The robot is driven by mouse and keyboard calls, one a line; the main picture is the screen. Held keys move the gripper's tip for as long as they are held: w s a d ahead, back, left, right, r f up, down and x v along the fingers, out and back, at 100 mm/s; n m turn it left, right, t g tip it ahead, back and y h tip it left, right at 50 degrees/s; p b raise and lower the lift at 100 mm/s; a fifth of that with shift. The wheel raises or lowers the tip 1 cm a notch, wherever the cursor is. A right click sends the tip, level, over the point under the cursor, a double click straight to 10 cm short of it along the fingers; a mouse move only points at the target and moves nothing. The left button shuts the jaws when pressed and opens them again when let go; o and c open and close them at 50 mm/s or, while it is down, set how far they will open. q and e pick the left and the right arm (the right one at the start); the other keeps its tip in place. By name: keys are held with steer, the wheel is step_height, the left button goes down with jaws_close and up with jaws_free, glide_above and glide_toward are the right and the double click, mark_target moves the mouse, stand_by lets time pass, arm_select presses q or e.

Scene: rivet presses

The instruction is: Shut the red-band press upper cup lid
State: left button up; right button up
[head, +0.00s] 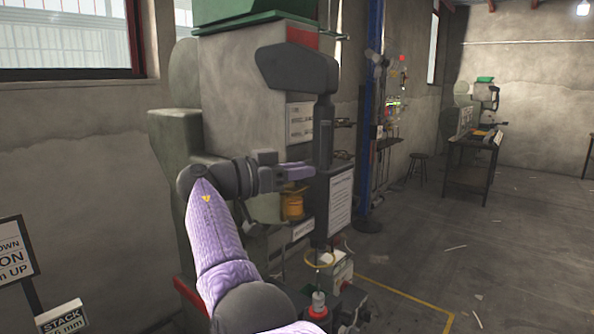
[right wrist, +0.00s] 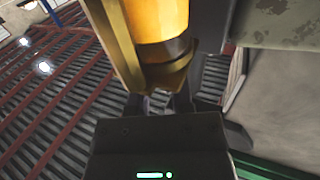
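An orange cup also fills the top of the right wrist view (right wrist: 158,20), in a yellow-brown holder (right wrist: 120,45) close to the gripper. My right gripper points right, beside the press front. I cannot make out a lid or whether the fingers are parted. My left gripper is not in view.
A white notice (head: 340,203) hangs on a dark panel right of the gripper. A red-topped part (head: 318,302) stands low in front of the press. A blue post (head: 372,100) rises behind. The floor to the right is mostly open, with a dark table (head: 472,160) farther back.

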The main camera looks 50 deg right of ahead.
steer(key=o, duration=0.4)
steer(key=shift+d, duration=0.1)
